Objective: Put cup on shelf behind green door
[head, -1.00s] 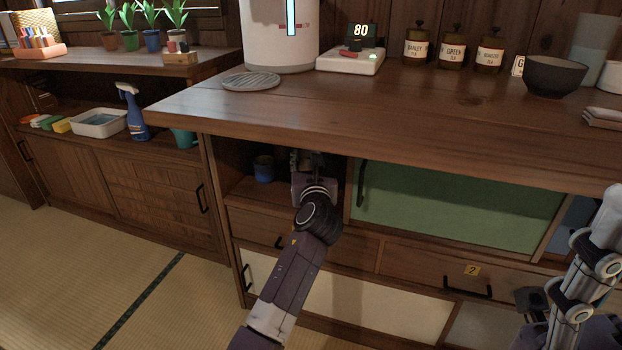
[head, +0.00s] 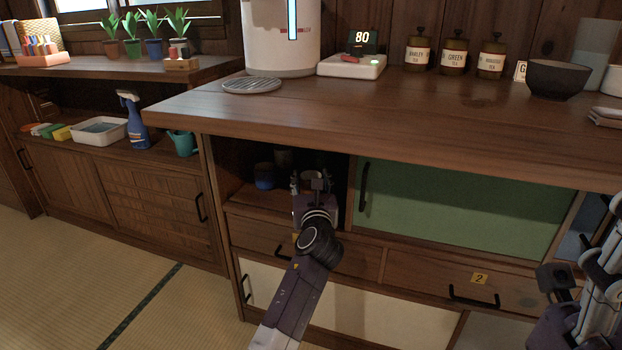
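The green door (head: 460,205) is a sliding-type panel in the upper part of the cabinet and covers its compartment; a black handle (head: 363,185) is at its left edge. Left of it is an open, dark compartment. Inside stand a blue cup (head: 264,176) and a dark grey cup (head: 284,158) farther back; other shapes behind my gripper are too dark to tell. My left gripper (head: 312,181) is at the front of this compartment, right of the blue cup, fingers apart and nothing seen between them. My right gripper (head: 556,281) is at the lower right, its fingers unclear.
The wooden counter (head: 380,120) overhangs the compartments and carries a white dispenser (head: 281,40), a scale (head: 352,66), tea jars and a dark bowl (head: 556,78). Drawers lie below, one marked 2 (head: 480,279). A lower side cabinet (head: 150,190) stands left. Tatami floor is clear at lower left.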

